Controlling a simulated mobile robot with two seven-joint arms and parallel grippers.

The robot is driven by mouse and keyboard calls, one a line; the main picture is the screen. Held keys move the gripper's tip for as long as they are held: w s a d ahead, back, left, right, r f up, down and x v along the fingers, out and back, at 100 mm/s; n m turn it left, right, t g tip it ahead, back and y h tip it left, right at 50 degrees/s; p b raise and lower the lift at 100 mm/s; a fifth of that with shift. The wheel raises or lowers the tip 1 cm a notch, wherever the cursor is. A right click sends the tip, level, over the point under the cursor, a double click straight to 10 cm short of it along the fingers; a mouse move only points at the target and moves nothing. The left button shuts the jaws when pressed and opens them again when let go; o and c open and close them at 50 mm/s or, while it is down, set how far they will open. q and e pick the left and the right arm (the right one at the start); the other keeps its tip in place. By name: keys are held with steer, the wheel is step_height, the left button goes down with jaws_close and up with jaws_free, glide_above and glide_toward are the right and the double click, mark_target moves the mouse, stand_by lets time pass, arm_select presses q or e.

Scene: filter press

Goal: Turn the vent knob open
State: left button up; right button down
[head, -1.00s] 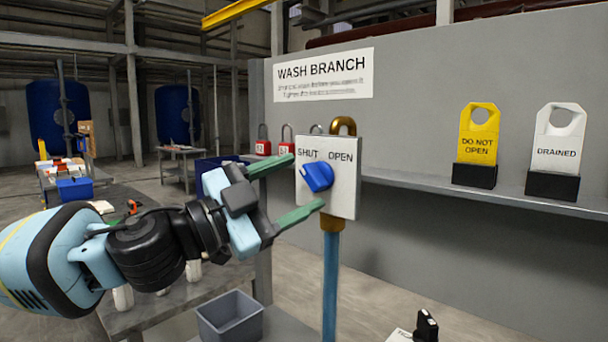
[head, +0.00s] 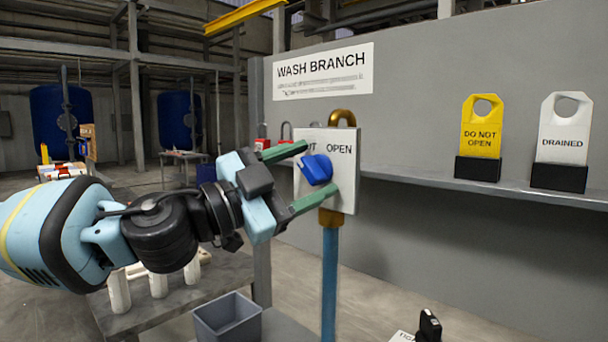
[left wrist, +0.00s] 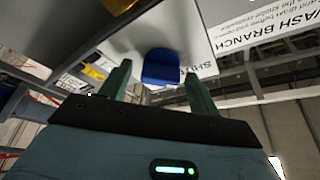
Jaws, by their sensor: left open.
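The blue vent knob (head: 317,169) sits on a white plate (head: 343,188) marked SHUT and OPEN, on top of a blue pipe. Part of the SHUT label is hidden behind my left gripper (head: 298,179). That gripper is open, with its green fingertips above and below the knob in the head view. In the left wrist view, the knob (left wrist: 160,67) shows ahead, between and just beyond the two fingertips. Whether the fingers touch the knob cannot be told. My right gripper is not in view.
A grey wall with a WASH BRANCH sign (head: 323,72) stands behind the plate. A shelf (head: 420,181) holds a yellow DO NOT OPEN tag (head: 481,125) and a white DRAINED tag (head: 563,130). Red padlocks (head: 262,143) hang behind my gripper. A grey bin (head: 228,318) sits below.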

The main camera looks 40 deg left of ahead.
arm_select(q)
steer(key=c, duration=1)
